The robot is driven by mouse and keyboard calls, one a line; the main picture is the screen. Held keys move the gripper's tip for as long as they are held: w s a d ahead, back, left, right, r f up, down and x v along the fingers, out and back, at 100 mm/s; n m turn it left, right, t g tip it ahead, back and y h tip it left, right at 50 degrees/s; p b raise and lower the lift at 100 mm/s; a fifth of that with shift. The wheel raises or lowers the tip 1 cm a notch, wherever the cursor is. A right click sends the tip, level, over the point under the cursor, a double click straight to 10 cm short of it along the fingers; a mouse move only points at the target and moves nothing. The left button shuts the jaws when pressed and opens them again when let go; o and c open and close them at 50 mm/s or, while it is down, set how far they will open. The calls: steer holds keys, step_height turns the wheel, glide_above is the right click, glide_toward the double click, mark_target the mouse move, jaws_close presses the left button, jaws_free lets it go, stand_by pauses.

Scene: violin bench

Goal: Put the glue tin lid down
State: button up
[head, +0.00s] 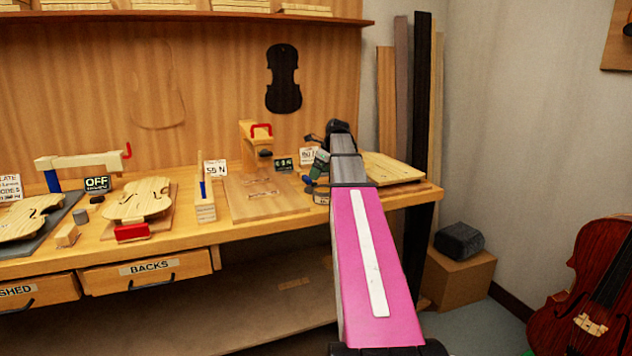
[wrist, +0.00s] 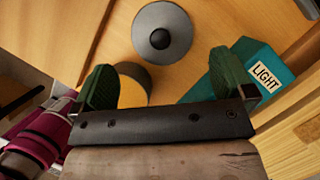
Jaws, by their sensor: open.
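The glue tin lid (wrist: 163,33) is a grey disc with a dark round knob, at the top middle of the wrist view. It appears to lie flat, knob up, on the wooden bench. My gripper (wrist: 166,82) is open, with green finger pads apart and nothing between them. The lid is beyond the fingertips, clear of both. A round orange and dark thing (wrist: 131,84), perhaps the glue tin, is beside the left finger, partly hidden by my gripper. In the head view my gripper (head: 318,165) is over the right part of the bench; I cannot make out the lid there.
A teal box labelled LIGHT (wrist: 240,70) stands close by the right finger. A pale wood plate (head: 393,167) lies at the bench's right end. A wooden block with a red handle (head: 256,144) stands behind a flat board (head: 262,205). Bare bench surrounds the lid's left side.

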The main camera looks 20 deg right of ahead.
steer(key=v, duration=0.5)
steer(key=shift+r, duration=0.35)
